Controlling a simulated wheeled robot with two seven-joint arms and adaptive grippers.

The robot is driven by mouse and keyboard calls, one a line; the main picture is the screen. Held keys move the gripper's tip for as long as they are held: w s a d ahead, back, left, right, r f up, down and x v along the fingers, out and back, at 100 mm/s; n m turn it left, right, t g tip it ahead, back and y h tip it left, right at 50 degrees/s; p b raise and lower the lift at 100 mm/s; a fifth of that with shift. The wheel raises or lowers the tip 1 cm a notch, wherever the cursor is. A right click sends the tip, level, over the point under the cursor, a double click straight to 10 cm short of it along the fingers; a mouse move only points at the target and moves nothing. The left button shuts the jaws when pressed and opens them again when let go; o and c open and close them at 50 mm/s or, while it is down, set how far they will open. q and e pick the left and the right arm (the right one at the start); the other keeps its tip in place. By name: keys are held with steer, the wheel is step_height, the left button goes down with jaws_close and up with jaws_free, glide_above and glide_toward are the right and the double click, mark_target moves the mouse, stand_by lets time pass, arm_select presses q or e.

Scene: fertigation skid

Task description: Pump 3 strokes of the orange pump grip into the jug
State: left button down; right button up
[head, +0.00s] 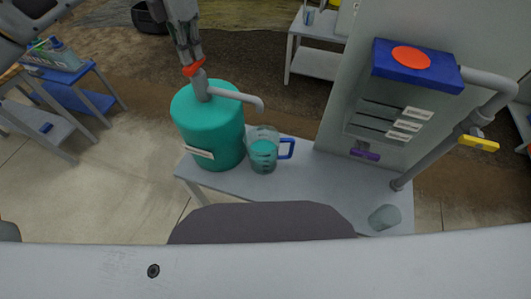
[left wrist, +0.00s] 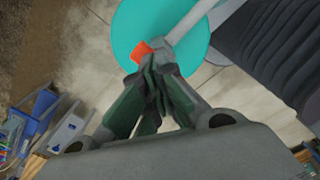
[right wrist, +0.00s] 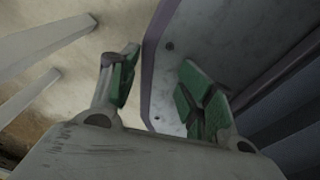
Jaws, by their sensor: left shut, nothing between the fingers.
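The orange pump grip (head: 194,68) sits on top of the grey pump head of the teal drum (head: 215,142). The pump's grey spout (head: 240,98) reaches right and bends down above the jug (head: 264,153). The jug is clear with a blue handle, stands upright and holds teal liquid. My left gripper (head: 191,58) is shut and empty, fingers pointing down right at the grip. In the left wrist view the grip (left wrist: 142,52) shows at the fingertips; whether they touch it I cannot tell. My right gripper (right wrist: 160,90) is open and empty, away from the pump.
The drum and jug stand on a grey bench (head: 335,180). A grey panel with a blue box (head: 417,68), labels and a pipe with a yellow handle (head: 478,142) rises at the right. A grey-green cup-like object (head: 384,217) lies at the bench's right end. A blue side table stands left.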

steer(key=shift+d, duration=0.1)
arm_select(q)
steer(key=shift+r+p, duration=0.65)
steer(key=shift+r, duration=1)
steer(key=shift+r+p, duration=0.7)
steer(key=shift+r, duration=0.05)
steer(key=shift+r+p, duration=0.3)
steer(key=shift+r, duration=0.25)
arm_select(e)
steer(key=shift+r, duration=1.65)
steer(key=shift+d, duration=0.35)
arm_select(q)
steer(key=shift+f, duration=0.3)
arm_select(e)
steer(key=shift+a+f, duration=0.2)
